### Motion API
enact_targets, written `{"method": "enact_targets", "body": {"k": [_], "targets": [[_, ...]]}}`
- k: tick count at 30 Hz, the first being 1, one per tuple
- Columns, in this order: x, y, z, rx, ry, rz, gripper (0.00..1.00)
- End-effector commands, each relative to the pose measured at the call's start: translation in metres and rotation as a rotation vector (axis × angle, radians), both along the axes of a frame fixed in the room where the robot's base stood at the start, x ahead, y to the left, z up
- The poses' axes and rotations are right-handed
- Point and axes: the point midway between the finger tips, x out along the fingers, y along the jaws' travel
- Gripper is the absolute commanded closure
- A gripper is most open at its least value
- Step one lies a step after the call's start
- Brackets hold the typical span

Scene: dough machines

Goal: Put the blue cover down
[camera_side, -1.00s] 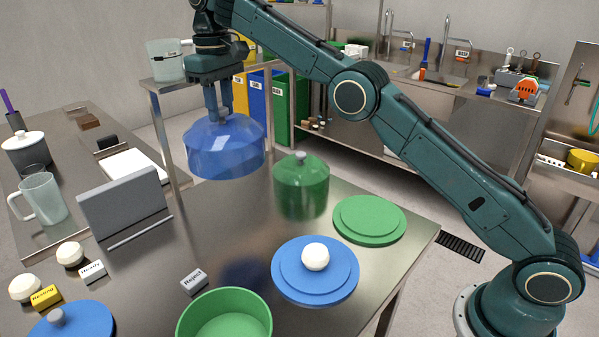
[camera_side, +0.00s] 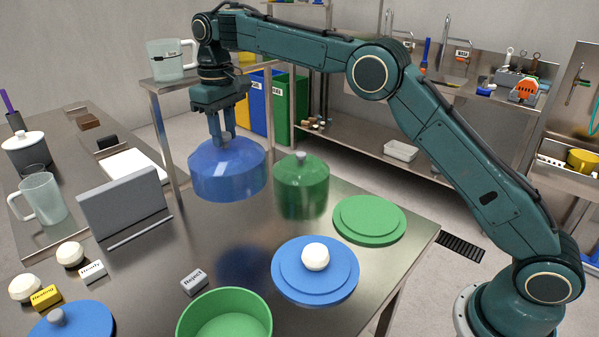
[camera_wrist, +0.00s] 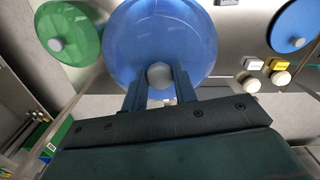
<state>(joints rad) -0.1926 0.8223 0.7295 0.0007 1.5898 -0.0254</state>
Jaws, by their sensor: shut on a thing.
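The blue cover (camera_side: 228,175) is a translucent blue dome that hangs upright from my gripper (camera_side: 222,138). My gripper is shut on the grey knob at its top. In the wrist view the blue cover (camera_wrist: 160,35) fills the top middle, with its knob between the fingers (camera_wrist: 159,78). The cover appears to be a little above the steel table (camera_side: 190,240), with a bluish reflection on the surface in front of it. Its exact height is hard to tell.
A green cover (camera_side: 301,187) stands just right of the blue one. A green disc (camera_side: 369,220), a blue disc (camera_side: 290,290) with a white dough ball (camera_side: 315,257), a green bowl (camera_side: 224,318) and a Reject label (camera_side: 194,281) are nearby. A grey panel (camera_side: 124,204) stands left.

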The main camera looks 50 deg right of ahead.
Motion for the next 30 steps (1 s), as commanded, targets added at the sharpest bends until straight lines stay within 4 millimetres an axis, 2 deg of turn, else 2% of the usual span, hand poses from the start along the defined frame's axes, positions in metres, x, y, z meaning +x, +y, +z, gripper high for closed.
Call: {"method": "enact_targets", "body": {"k": [16,21,30], "targets": [[-0.001,0.000,-0.089,0.000,0.002,0.000,0.94],[0.000,0.000,-0.100,0.000,0.000,0.000,0.94],[0.000,0.000,-0.108,-0.001,0.003,0.000,0.94]]}}
